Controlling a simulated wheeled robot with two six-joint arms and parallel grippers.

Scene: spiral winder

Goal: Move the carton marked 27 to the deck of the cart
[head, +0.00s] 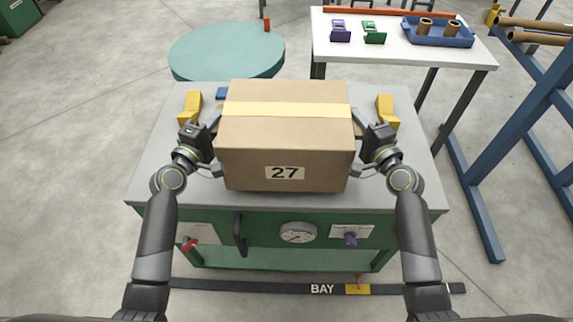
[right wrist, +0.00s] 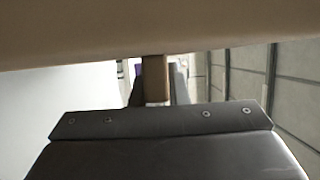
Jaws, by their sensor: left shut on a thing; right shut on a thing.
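The carton marked 27 (head: 285,145) is a brown box with a pale tape strip, in the middle of the head view. It is over the grey top of a green cabinet (head: 170,150); I cannot tell whether it touches that top. My left gripper (head: 216,138) is shut on the carton's left side. My right gripper (head: 355,138) is shut on its right side. The carton's brown underside or side (right wrist: 150,30) fills the top of the right wrist view, close above the gripper. I cannot make out the cart's deck for certain.
Yellow blocks (head: 192,107) (head: 387,110) stand on the cabinet top beside the carton. A round teal table (head: 226,50) is behind. A blue rack (head: 500,130) stands right.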

